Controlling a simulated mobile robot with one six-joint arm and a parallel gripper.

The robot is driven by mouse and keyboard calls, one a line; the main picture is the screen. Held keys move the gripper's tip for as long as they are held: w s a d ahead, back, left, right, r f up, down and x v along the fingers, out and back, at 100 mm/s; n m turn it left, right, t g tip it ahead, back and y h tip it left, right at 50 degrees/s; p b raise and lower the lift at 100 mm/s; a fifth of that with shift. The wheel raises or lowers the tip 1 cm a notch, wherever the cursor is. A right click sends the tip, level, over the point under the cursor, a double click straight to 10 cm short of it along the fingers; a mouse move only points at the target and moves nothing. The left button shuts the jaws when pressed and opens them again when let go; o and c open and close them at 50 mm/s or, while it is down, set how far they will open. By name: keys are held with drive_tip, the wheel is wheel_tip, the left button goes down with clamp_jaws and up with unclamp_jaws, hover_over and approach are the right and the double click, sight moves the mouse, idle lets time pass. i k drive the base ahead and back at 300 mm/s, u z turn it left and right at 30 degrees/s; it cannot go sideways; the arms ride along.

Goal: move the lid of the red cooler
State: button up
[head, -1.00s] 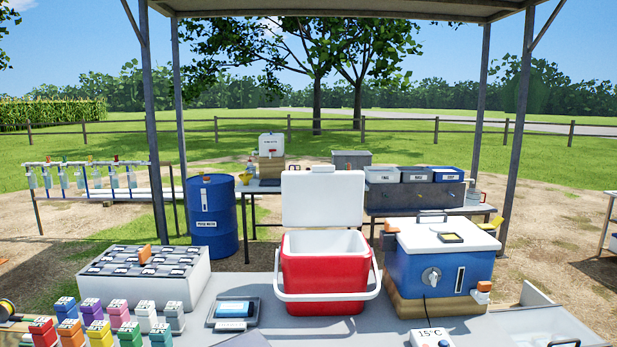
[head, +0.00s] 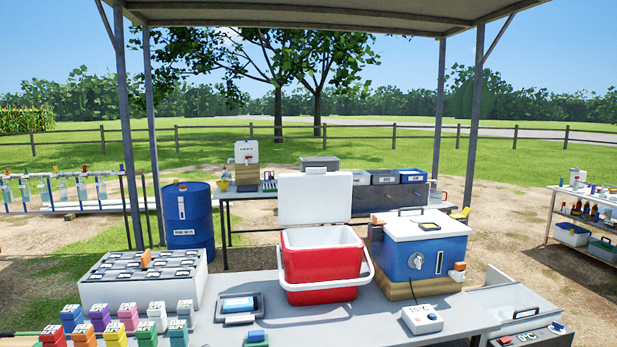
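The red cooler (head: 322,266) stands on the grey table in the middle of the head view. Its white lid (head: 314,199) is open and stands upright at the back edge of the cooler. The white inside of the cooler shows, and what I see of it looks empty. A white carry handle (head: 364,275) hangs around the front and right side of the cooler. My gripper is not in view.
A blue box with a white lid (head: 428,226) stands close on the cooler's right. A white compartment box (head: 142,280) and several coloured small containers are at left. A small tablet-like device (head: 238,306) lies left of the cooler. A shelter post (head: 128,170) rises behind.

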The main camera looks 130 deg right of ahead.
sight(315, 195)
drive_tip(key=u, duration=0.85)
drive_tip(key=k, duration=0.15)
drive_tip(key=z, duration=3.55)
drive_tip(key=k, duration=0.3)
drive_tip(key=z, duration=1.9)
